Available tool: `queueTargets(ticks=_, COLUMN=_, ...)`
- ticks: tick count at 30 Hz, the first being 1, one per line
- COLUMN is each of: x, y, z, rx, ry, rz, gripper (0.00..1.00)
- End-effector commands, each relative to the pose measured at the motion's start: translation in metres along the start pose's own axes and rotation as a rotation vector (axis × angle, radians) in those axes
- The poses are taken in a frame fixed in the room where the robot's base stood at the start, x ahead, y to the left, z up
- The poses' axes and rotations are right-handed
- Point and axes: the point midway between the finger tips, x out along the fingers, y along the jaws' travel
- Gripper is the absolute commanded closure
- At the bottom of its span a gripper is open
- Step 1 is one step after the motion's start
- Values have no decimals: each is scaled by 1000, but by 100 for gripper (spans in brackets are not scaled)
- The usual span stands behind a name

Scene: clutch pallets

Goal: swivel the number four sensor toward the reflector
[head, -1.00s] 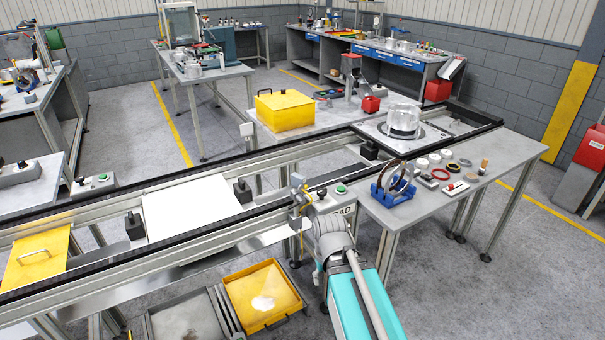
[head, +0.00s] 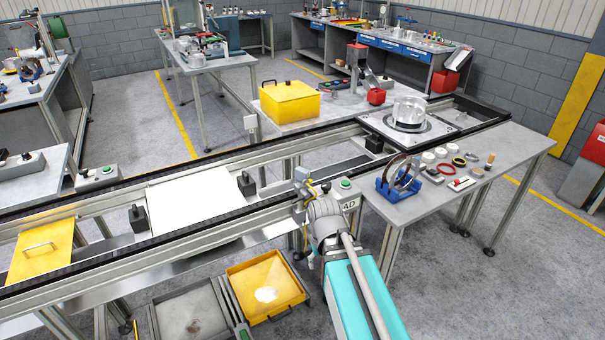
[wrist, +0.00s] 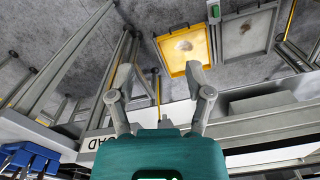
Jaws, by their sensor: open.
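In the head view a small grey sensor-like piece with a yellowish part (head: 301,184) stands at the conveyor's near rail, just beyond my arm's wrist; I cannot read a number on it. A small pale plate (head: 250,123) stands on the far side of the conveyor and may be the reflector. In the wrist view my gripper (wrist: 160,73) is open, its two fingers wide apart with nothing held. A thin dark and yellow upright piece (wrist: 156,85) shows between the fingers; whether it is the sensor I cannot tell. My wrist hides the gripper in the head view.
The conveyor rail (head: 90,270) runs close by my arm. A side table at right holds a blue stand with rings (head: 399,178) and small parts. A yellow tray (head: 266,284) lies low to the left of my arm. A green-button box (head: 345,184) is close.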

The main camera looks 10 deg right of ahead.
Motion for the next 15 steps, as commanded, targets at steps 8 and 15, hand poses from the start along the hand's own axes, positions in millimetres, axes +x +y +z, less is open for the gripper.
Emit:
queueTargets(ticks=8, x=-50, y=4, z=-52, rx=-112, ry=0, rz=0, gripper=34)
queueTargets(ticks=15, x=-96, y=6, z=-106, rx=-239, ry=0, rz=0, gripper=34)
